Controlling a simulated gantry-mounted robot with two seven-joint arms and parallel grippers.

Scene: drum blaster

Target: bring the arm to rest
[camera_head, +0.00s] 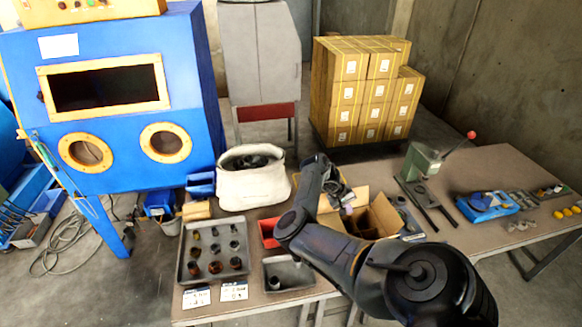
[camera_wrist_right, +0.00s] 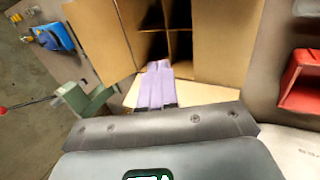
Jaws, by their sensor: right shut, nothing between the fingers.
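My right arm reaches in from the lower right in the head view and bends above the table (camera_head: 480,180). My right gripper (camera_head: 347,207) is over the open cardboard box (camera_head: 382,215). Its fingers are shut with nothing between them. In the right wrist view the pale purple fingers of the gripper (camera_wrist_right: 156,84) show in front of the divided cardboard box (camera_wrist_right: 225,40). I cannot tell how far above the box they are. My left gripper is not in view.
A grey tray (camera_head: 184,277) with several small parts and a smaller grey tray (camera_head: 290,274) lie at the front left. A white sack (camera_head: 252,188) stands behind. A green press (camera_head: 422,162) and a blue tool (camera_head: 487,206) are to the right. A blue cabinet (camera_head: 120,135) stands left.

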